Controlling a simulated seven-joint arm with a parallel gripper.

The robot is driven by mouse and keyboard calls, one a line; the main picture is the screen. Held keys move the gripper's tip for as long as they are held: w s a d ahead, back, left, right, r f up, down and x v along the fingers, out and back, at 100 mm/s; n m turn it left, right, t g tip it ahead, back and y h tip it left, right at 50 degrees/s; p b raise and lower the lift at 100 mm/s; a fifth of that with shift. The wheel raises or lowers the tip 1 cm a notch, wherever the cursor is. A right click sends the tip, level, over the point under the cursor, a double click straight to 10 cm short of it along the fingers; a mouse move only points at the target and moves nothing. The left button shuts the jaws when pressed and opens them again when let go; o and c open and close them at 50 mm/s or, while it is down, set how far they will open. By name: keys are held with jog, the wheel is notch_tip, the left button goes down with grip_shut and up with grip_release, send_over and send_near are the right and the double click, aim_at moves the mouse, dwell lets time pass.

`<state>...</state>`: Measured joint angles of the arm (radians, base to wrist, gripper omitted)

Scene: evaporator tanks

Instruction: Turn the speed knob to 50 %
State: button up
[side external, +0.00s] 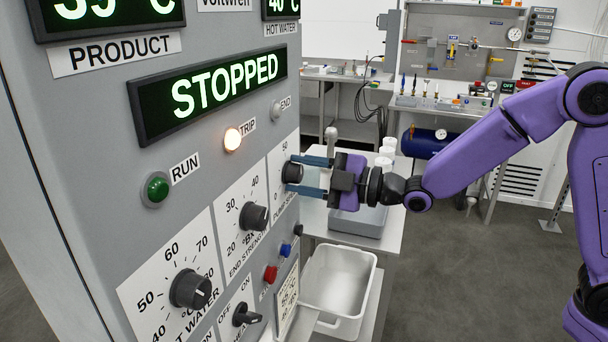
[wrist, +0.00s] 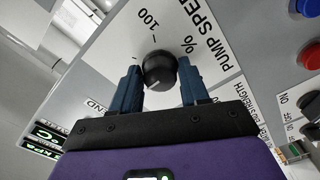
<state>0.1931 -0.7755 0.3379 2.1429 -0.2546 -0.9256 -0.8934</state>
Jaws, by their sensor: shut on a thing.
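The speed knob (side external: 292,172) is a round black knob on the right edge of the grey control panel. In the wrist view the knob (wrist: 158,69) sits beside the "PUMP SPEED %" lettering, with "100" printed near it. My gripper (side external: 303,175) reaches the panel from the right, with one blue finger above the knob and one below. In the wrist view my gripper (wrist: 161,80) has a finger on each side of the knob and is shut on it. A faint light line shows on the knob face; the value it points to cannot be told.
The panel display (side external: 207,90) reads STOPPED and the TRIP lamp (side external: 232,139) is lit. An end strength knob (side external: 254,216), a hot water knob (side external: 190,288) and red (side external: 270,274) and blue buttons (side external: 285,250) are nearby. A white bin (side external: 338,285) stands below my gripper.

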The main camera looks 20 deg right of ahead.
jog(key=o, duration=1.1)
jog(key=shift+c, duration=0.2)
jog(key=v, duration=1.7)
jog(key=shift+s, duration=0.2)
jog(key=shift+d+r, duration=0.1)
jog(key=s+d+f+m+g+h, duration=0.2)
jog(key=s+f+m+g+h, duration=0.15)
jog(key=s+f+g, duration=0.35)
jog(key=s+d+f+m+g+h, duration=0.25)
jog(key=s+f+h, duration=0.25)
jog(key=s, duration=0.4)
jog(key=s+d+m+g+h, duration=0.2)
jog(key=s+d+g+h, duration=0.1)
jog(key=s+d, duration=0.3)
jog(key=shift+s+h, duration=0.45)
jog(key=shift+s, duration=0.65)
